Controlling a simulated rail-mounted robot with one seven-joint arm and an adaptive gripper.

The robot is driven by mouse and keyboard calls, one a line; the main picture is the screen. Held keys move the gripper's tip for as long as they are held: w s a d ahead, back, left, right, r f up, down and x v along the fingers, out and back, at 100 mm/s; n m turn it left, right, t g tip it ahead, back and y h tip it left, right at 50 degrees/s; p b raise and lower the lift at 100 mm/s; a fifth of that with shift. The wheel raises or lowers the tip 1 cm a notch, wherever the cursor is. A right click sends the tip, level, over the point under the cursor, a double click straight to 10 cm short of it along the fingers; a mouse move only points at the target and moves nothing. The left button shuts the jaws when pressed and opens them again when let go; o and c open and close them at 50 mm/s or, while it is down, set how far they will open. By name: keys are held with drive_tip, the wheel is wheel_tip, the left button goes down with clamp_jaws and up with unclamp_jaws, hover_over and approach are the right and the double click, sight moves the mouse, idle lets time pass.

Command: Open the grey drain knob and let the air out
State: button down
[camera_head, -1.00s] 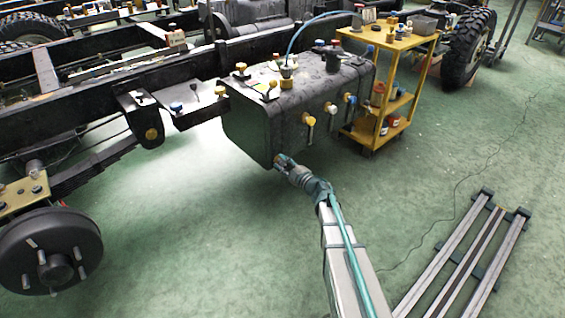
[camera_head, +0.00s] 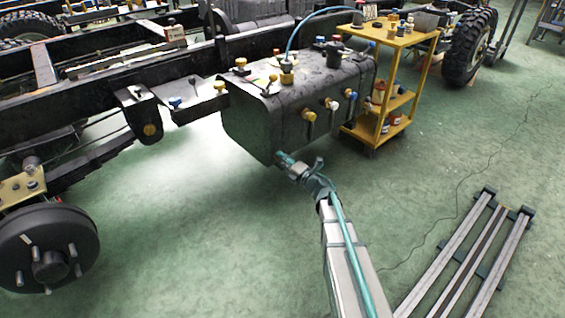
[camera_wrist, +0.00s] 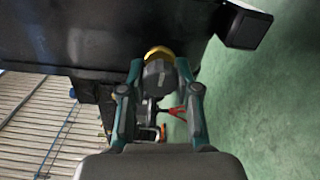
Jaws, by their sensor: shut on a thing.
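A black tank (camera_head: 296,102) hangs on the side of the chassis frame, with several knobs and valves on its top and side. My gripper (camera_head: 285,160) is at the lower front edge of the tank. In the wrist view my gripper (camera_wrist: 160,75) has its two teal fingers closed around a grey knob (camera_wrist: 158,73), which sits in front of a yellow round part (camera_wrist: 159,52) at the tank's underside. In the head view the knob is hidden by my gripper.
A yellow cart (camera_head: 388,85) with bottles and small parts stands right of the tank. A wheel hub (camera_head: 48,262) is at the lower left. Metal rails (camera_head: 468,262) lie on the floor at right. The green floor between is clear.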

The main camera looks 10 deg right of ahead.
drive_tip(key=shift+n, duration=0.5)
drive_tip(key=c, duration=0.8)
unclamp_jaws()
drive_tip(key=v, duration=1.2)
